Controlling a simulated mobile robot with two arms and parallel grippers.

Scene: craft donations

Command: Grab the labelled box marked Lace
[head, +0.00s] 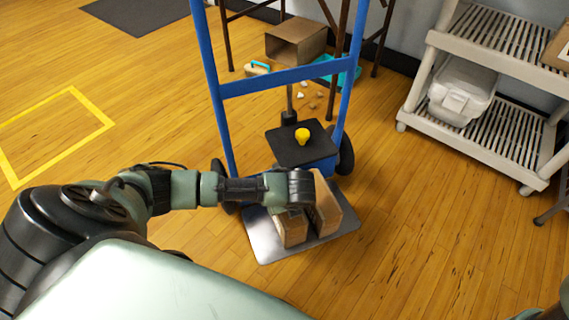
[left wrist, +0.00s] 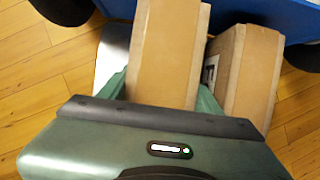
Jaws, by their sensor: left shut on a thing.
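Two brown cardboard boxes stand side by side on the metal toe plate (head: 268,249) of a blue hand truck (head: 222,110). My left gripper (head: 293,203) is down over the left box (head: 292,231). In the left wrist view this box (left wrist: 168,50) lies between the two green fingers, and the gripper is shut on it. The right box (head: 327,207) is close beside it. It also shows in the left wrist view (left wrist: 250,75), with part of a white label on its side. No label wording is readable, so I cannot tell which box is marked Lace. My right gripper is out of view.
An open cardboard box (head: 296,42) and a teal crate (head: 335,72) lie beyond. A slatted shelf (head: 500,128) holding a white bin (head: 461,95) stands at right. The left floor is clear.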

